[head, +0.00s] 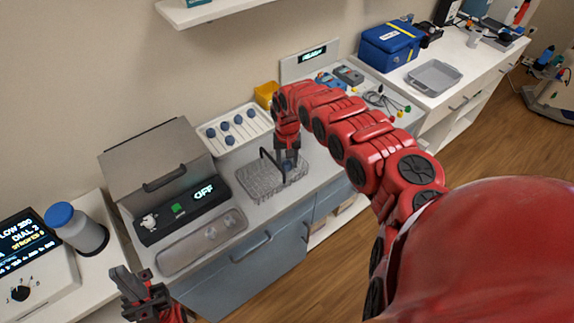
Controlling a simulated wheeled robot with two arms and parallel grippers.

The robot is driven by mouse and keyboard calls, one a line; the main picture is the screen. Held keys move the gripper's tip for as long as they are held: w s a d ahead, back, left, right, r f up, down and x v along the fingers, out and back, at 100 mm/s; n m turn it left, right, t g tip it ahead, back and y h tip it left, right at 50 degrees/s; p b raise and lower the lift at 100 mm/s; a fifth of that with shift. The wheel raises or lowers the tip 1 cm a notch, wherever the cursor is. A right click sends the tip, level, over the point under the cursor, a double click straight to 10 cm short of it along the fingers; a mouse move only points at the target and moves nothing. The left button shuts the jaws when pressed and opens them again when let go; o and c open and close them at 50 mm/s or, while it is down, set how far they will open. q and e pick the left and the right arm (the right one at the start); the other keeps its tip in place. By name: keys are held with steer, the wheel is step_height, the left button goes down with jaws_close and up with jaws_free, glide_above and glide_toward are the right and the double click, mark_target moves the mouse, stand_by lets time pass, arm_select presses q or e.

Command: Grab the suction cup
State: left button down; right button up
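Several small blue round-topped pieces (238,118) stand in a white tray (204,131) at the back of the counter; they may be suction cups, but I cannot tell for certain. My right gripper (288,166) points down over a clear wire-like basket (255,187), to the right of and in front of the tray. Something dark shows at its fingertips; I cannot tell whether it holds anything. My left gripper (134,281) is low at the left front, in front of the counter and empty as far as I see. Its finger gap is unclear.
A grey machine with a raised lid (160,165) reads OFF, left of the basket. A blue-capped bottle (78,230) stands further left. A yellow bin (266,93), cables (385,100), a blue case (390,45) and a grey tray (434,77) lie rightward. A shelf overhangs the back.

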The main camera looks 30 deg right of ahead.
jaws_close()
